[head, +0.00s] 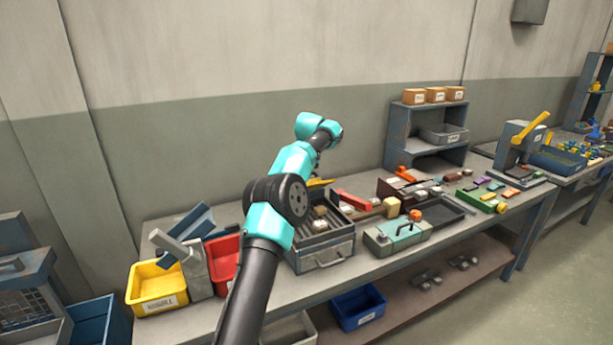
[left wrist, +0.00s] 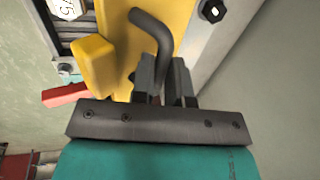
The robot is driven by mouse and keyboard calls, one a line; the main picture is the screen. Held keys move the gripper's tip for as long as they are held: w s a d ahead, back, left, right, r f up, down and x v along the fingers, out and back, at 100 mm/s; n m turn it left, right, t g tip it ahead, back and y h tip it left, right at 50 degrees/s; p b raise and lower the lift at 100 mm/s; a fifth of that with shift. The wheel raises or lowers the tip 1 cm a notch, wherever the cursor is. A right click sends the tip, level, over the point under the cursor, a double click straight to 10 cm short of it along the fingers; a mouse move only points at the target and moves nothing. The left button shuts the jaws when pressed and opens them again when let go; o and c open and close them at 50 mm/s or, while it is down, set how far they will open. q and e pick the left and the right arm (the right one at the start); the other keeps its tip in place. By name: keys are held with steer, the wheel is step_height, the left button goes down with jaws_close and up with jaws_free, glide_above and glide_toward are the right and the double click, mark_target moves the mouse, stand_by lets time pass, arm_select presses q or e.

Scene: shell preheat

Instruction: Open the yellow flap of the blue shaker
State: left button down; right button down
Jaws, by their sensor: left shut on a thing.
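The yellow flap (left wrist: 188,18) fills the top of the left wrist view as a flat yellow panel with a dark bent handle (left wrist: 152,32). My left gripper (left wrist: 165,75) is shut on the lower part of this handle. In the head view a small strip of yellow (head: 318,183) shows behind my left arm, likely the same flap; my arm hides the gripper and most of the shaker there. A grey edge with a bolt (left wrist: 213,11) borders the flap on the right. I cannot tell how far the flap is open. My right gripper is in neither view.
A yellow block (left wrist: 95,65) and a red bar (left wrist: 65,95) lie close to my left gripper. A grey slatted tray (head: 322,255), a green case (head: 397,238) and a yellow bin (head: 157,287) stand on the bench. The wall is behind.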

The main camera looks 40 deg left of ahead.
arm_select(q)
steer(key=shift+w+a+f, duration=0.1)
steer(key=shift+a+f, duration=0.25)
stand_by(0.3)
steer(key=c, duration=1.4)
jaws_free()
steer(key=shift+a, duration=0.15)
steer(key=shift+o, duration=1.4)
steer(key=shift+r, duration=0.4)
